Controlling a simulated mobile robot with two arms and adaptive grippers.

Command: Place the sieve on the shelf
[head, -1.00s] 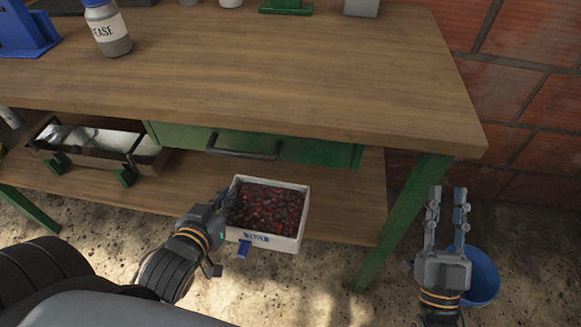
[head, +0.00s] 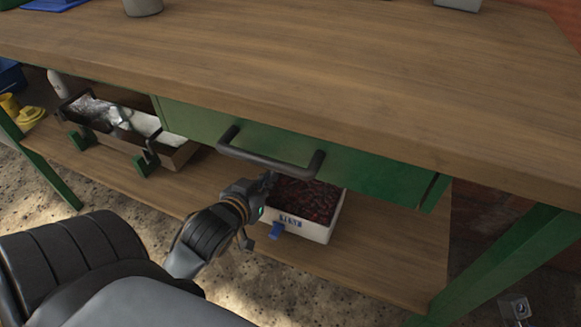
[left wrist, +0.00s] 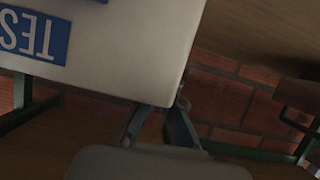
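The sieve (head: 312,231) is a white box full of dark red cherries with a blue tag and lettering on its front. It is level, over the front of the lower wooden shelf (head: 370,275), partly beneath the green drawer. I cannot tell whether it touches the shelf. My left gripper (head: 266,187) is at its left wall and appears shut on it. In the left wrist view the fingers (left wrist: 155,125) meet the lower edge of the white, blue-lettered sieve (left wrist: 120,45); the contact is partly hidden. Only a tip of my right gripper (head: 516,308) shows at the bottom right.
The green drawer with a dark handle (head: 270,155) hangs close above the sieve, under the worktop (head: 330,70). A green table leg (head: 500,260) is at right. Shelf space right of the sieve is clear.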

